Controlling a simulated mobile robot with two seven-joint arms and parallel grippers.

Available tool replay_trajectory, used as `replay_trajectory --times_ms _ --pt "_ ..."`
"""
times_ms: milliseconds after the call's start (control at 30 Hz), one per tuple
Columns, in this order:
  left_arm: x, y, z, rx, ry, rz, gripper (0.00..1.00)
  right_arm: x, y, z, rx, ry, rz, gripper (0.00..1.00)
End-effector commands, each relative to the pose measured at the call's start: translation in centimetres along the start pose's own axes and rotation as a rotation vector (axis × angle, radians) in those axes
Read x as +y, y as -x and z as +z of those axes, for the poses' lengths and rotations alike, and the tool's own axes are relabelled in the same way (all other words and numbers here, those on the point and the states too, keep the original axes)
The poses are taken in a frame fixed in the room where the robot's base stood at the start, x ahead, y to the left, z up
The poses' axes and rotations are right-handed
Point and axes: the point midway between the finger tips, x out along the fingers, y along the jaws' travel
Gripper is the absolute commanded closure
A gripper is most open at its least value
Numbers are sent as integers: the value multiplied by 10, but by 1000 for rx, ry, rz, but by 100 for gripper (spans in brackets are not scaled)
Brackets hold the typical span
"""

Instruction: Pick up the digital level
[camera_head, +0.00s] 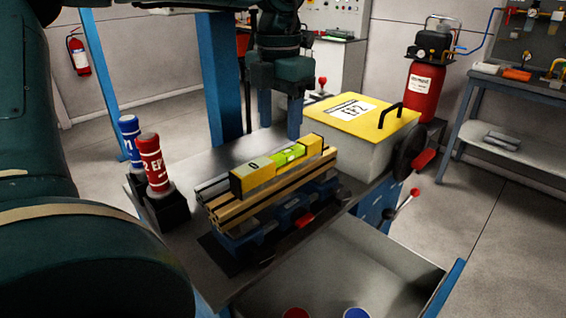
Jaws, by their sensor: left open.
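The digital level (255,177) is a yellow bar with a bright green vial window and a dark display end. It lies lengthwise on pale rails (262,207) held in a blue vise (285,218) on the bench. My left gripper (280,115) hangs behind and above the level, pointing down. My right gripper is not in view.
A white box with a yellow lid and black handle (390,118) stands right of the level. A red bottle (152,162) and a blue bottle (130,137) stand at left. A blue post (218,80) rises behind the bench. An open metal tray (385,270) is in front.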

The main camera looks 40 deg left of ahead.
Motion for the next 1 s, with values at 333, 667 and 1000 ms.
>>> replay_trajectory --times_ms 333,667,1000 --pt "0 -34 -1 1 1 -2 47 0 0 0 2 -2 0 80" --pt "0 -76 -3 0 1 -1 47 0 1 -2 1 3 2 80" --pt "0 -77 -2 -2 2 0 55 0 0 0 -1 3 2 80"
